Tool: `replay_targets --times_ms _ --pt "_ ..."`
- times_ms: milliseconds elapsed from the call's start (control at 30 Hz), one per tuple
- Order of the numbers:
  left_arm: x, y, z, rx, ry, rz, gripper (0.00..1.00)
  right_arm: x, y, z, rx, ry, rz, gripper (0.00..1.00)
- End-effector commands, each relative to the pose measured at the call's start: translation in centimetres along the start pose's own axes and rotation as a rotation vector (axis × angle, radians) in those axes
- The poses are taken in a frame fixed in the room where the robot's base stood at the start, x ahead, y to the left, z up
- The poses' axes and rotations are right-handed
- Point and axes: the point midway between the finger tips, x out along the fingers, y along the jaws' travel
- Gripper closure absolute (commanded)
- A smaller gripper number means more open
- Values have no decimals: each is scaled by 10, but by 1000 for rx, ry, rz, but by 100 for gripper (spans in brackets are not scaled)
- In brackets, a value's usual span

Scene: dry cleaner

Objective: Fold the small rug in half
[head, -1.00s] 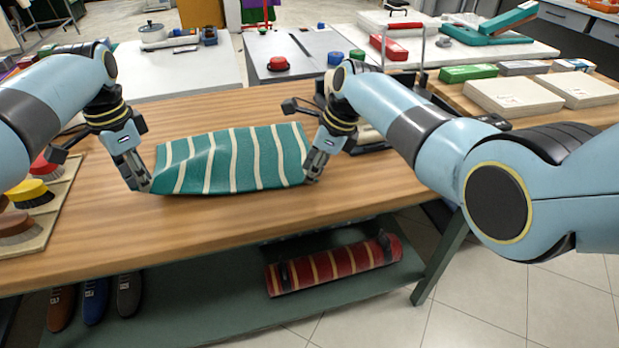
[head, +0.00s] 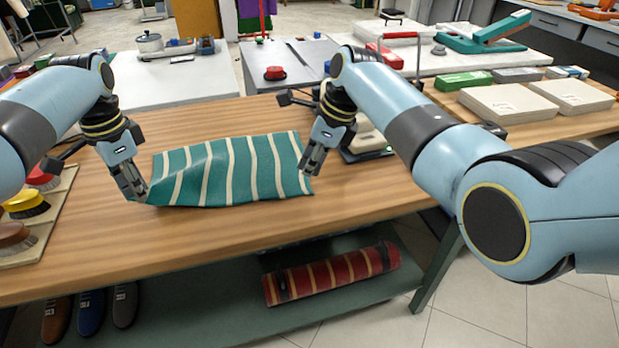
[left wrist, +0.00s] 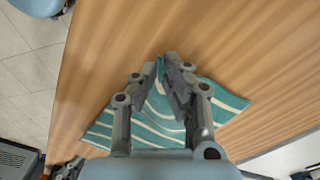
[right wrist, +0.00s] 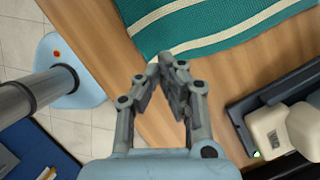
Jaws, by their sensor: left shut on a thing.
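The small rug (head: 240,170) is green-teal with cream stripes. It lies on the wooden table, with a raised ripple toward its left side. My left gripper (head: 135,192) is shut on its near left corner, and the pinched cloth shows in the left wrist view (left wrist: 168,112).
Brushes on a tray (head: 40,225) stand at the table's left edge. A dark-and-cream device (head: 368,145) stands right of the rug. A rolled red striped rug (head: 335,272) and shoes (head: 90,312) are on the shelf below. The table (head: 200,245) in front of the rug is clear.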

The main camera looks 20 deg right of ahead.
Motion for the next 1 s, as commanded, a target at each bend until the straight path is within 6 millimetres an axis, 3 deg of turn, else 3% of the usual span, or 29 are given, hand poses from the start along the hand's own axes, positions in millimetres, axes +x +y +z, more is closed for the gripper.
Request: replay_targets --times_ms 300,767,933,1000 --pt "0 0 0 0 0 0 100 -8 -1 4 -1 -2 -3 100" --pt "0 0 0 0 0 0 100 -9 -2 4 -1 -3 -6 42" --pt "0 0 0 0 0 0 100 -9 -2 4 -1 -3 -6 42" --pt "0 0 0 0 0 0 86 -9 -2 4 -1 -3 -6 42"
